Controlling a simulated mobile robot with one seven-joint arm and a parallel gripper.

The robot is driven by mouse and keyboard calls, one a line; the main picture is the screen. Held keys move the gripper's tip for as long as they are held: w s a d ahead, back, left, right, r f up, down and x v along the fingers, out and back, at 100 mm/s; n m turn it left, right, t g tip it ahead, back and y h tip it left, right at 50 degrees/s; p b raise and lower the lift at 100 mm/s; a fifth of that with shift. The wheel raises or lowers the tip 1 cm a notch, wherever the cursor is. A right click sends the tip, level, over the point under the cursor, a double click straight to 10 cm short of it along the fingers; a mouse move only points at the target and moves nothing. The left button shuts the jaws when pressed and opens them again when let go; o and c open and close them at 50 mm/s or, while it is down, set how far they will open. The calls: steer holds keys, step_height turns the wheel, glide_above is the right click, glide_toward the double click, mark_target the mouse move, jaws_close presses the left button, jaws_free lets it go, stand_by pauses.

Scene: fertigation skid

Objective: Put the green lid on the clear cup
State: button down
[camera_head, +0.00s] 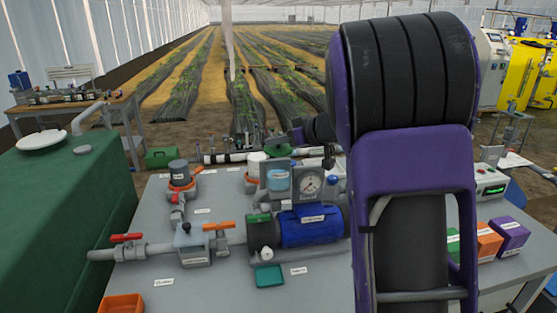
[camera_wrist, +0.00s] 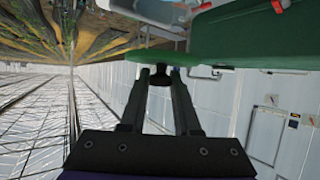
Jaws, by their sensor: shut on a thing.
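My gripper (camera_wrist: 162,72) is shut on a small dark piece between its fingertips in the wrist view. A brighter green edge just beyond it looks like the green lid (camera_wrist: 205,67), seen nearly edge-on. I cannot pick out the clear cup with certainty in either view.
The grey bench (camera_head: 150,215) carries valves, pipes, a blue pump (camera_head: 312,227) and a gauge (camera_head: 310,184). A teal tray (camera_head: 268,276) and an orange bin (camera_head: 121,304) are near the front. A large green tank (camera_head: 60,205) stands left. Coloured boxes (camera_head: 511,233) are right.

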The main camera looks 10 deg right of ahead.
mark_target(279, 166)
step_height(279, 166, down, 4)
steer(key=shift+f+b, duration=0.25)
steer(key=shift+b, duration=0.35)
steer(key=shift+f, duration=0.1)
steer(key=c, duration=0.6)
jaws_free()
steer(key=shift+c, duration=0.2)
steer(key=shift+r, duration=0.2)
steer(key=p+v, duration=0.2)
steer(key=v, duration=1)
